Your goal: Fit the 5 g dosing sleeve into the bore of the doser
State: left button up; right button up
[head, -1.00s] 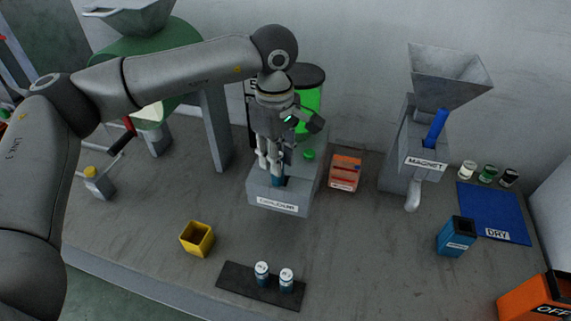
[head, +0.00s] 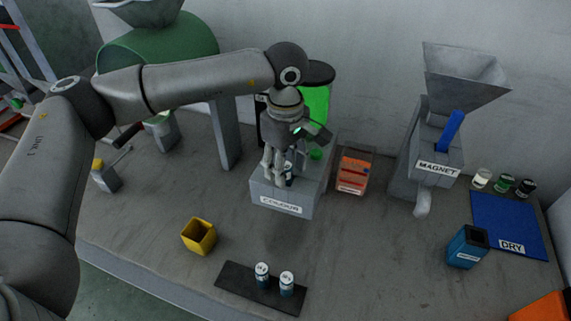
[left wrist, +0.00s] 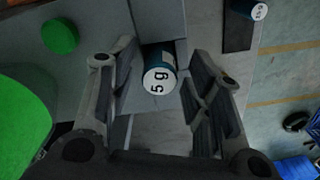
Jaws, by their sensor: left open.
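The doser is a grey box (head: 282,206) with a white label on its front, left of the middle in the head view. My left gripper (head: 278,178) points down over it. In the left wrist view the 5 g dosing sleeve (left wrist: 158,80), teal with a white "5 g" top, stands between the spread fingers of the left gripper (left wrist: 165,105), with gaps on both sides. The sleeve is at the doser's grey top (left wrist: 158,18); its lower end is hidden, so its depth in the bore cannot be told. My right gripper is out of view.
Two other sleeves (head: 262,274) stand on a dark strip (head: 235,279) at the front. A yellow open bin (head: 199,238) is front left. An orange box (head: 354,173) stands just right of the doser, with the magnet hopper (head: 437,150) further right. Bench between is clear.

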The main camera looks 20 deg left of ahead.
pick_arm(q)
jog(key=shift+w+r, duration=0.1)
jog(key=shift+r, duration=0.3)
notch_tip(320, 180, up, 11)
jog(key=b, duration=0.2)
